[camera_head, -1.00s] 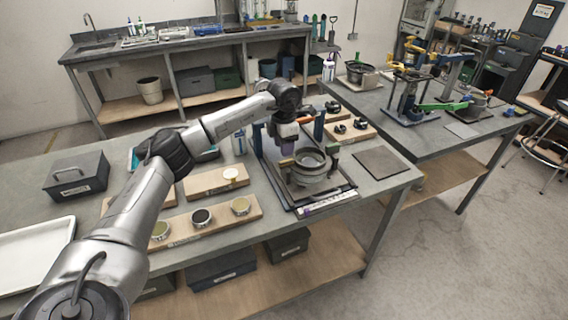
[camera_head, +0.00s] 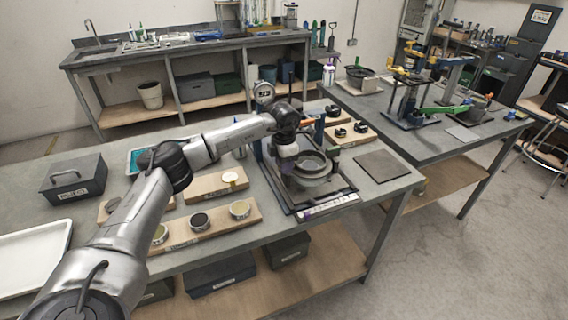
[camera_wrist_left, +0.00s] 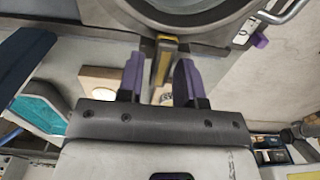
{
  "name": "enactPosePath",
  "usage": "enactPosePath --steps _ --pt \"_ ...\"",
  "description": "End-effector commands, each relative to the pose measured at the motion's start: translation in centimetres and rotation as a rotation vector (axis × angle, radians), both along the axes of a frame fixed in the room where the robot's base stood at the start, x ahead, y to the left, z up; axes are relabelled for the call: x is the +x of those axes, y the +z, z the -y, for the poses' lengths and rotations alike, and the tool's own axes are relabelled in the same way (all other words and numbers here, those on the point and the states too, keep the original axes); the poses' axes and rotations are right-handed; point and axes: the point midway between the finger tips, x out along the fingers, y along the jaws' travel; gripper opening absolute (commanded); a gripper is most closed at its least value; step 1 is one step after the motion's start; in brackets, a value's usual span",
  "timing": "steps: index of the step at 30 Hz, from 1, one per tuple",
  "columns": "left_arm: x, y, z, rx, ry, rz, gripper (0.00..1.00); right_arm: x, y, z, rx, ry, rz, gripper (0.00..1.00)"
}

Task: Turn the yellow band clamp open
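The yellow band clamp (camera_wrist_left: 164,57) shows in the left wrist view as a narrow yellow bar on a dark bracket at the rim of a round metal vessel (camera_wrist_left: 185,8). My left gripper (camera_wrist_left: 159,74) has two purple fingertips standing apart, one on each side of the bar. A gap shows at the left finger; whether the right finger touches the bar I cannot tell. In the head view my left gripper (camera_head: 287,168) is low at the left side of the vessel (camera_head: 314,168) and hides the clamp there. My right gripper is not in view.
The vessel stands on a dark tray (camera_head: 345,190) on the grey bench. Wooden blocks with round tins (camera_head: 240,209) lie to the left. A dark flat plate (camera_head: 382,166) lies to the right. A blue post (camera_head: 319,130) rises behind the vessel.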

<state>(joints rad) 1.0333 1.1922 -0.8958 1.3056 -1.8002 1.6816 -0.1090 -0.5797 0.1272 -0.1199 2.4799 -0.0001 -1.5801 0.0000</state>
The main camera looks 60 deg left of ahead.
Motion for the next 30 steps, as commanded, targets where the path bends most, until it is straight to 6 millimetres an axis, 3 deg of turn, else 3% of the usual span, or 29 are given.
enactPosePath --steps 10,20,30 --pt "0.0 0.0 0.0 0.0 0.0 0.001 0.0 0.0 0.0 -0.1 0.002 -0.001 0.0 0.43" --pt "0.0 0.3 0.0 0.0 -0.036 0.0 0.0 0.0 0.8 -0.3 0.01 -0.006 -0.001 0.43" --pt "0.1 0.6 -0.1 -0.001 -0.277 0.0 0.0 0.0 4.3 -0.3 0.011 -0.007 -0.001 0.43"
